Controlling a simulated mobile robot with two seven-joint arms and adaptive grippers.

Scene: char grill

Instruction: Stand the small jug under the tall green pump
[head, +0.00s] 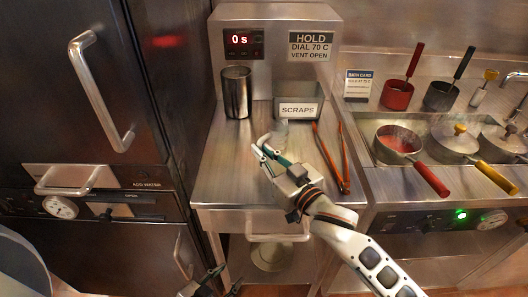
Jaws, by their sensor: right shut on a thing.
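My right gripper (268,147), the upper one, is over the steel counter in front of the scraps bin. It is shut on a small pale, see-through thing (281,131), which looks like the small jug. The fingers partly cover it, and I cannot tell whether it touches the counter. My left gripper (225,281) is low at the bottom edge, in front of the counter and partly cut off, and its opening is unclear. I can make out no tall green pump in this view.
A steel cup (237,93) and a scraps bin (298,103) stand at the counter's back. Orange-red tongs (331,158) lie right of my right gripper. Pots, including a red-handled one (396,141), sit in the bath at right. The counter's left front (225,175) is clear.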

